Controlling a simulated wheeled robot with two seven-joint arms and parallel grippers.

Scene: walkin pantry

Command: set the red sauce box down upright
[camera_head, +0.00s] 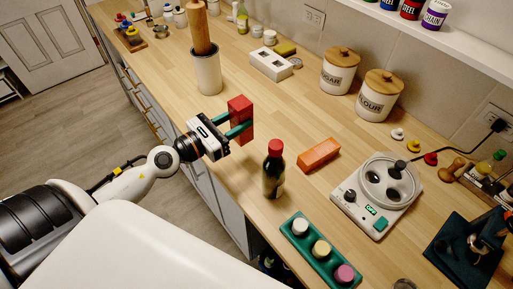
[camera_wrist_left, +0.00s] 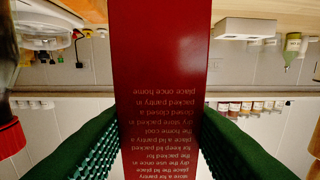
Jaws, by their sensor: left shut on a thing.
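The red sauce box (camera_head: 240,106) stands upright near the front edge of the wooden counter. I cannot tell whether its base touches the counter. My left gripper (camera_head: 240,124) reaches in from the left and is shut on the box, with one green finger on each side. In the left wrist view the box's red face (camera_wrist_left: 160,60), with lines of pale print appearing upside down, fills the middle between the ridged green fingers. Both ends of the box are outside that view. My right gripper is not in view.
A green tray (camera_head: 325,268) with three jars is nearer. A utensil crock (camera_head: 207,74) stands behind. The wooden counter (camera_head: 290,110) is bare behind and right of the box.

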